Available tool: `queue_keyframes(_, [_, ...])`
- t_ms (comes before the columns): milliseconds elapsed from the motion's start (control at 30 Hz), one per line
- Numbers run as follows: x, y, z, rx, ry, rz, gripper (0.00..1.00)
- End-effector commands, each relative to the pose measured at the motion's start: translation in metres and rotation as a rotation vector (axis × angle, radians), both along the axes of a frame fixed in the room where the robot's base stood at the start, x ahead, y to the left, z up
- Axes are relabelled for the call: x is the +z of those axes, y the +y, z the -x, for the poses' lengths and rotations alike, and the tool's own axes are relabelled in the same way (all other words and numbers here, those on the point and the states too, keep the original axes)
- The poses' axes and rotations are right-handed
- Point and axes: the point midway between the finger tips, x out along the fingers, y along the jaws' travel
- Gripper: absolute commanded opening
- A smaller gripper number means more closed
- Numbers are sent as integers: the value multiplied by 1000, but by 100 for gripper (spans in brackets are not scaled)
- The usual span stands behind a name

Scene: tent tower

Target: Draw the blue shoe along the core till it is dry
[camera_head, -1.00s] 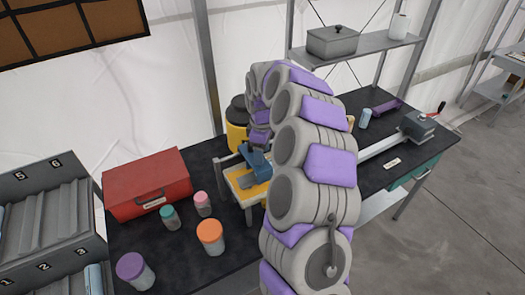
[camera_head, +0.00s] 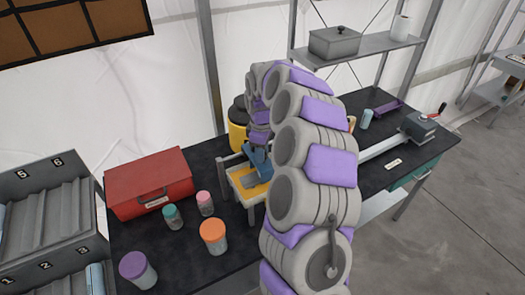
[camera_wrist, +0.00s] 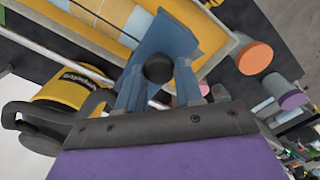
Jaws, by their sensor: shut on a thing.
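The blue shoe (camera_wrist: 172,32) is at the top middle of the wrist view, close against a long core coloured yellow, pale blue and white (camera_wrist: 122,22). My gripper (camera_wrist: 158,72) is shut on the shoe, with a round black knob between its fingers. The fingers and shoe are both blue, so their exact boundary is hard to tell. In the head view, blue parts (camera_head: 258,160) show over a pale framed tray (camera_head: 231,188) with a yellow inside. My arm hides the tray's right side and much of the core. Whether the core is wet cannot be told.
A red toolbox (camera_head: 148,182) and jars with orange (camera_head: 212,231), purple (camera_head: 133,265), teal and pink lids stand left of the tray. A yellow tub (camera_head: 238,138) is behind it. A grey numbered rack (camera_head: 45,210) stands at far left.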

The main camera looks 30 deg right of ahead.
Motion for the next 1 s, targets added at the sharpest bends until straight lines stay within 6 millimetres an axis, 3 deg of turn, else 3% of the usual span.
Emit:
queue_keyframes(267, [0, -19, 2, -3, 6, -2, 0])
queue_keyframes(700, [1, -119, -1, -7, 6, -1, 0])
queue_keyframes(1000, [-1, -160, -3, -2, 6, 0, 0])
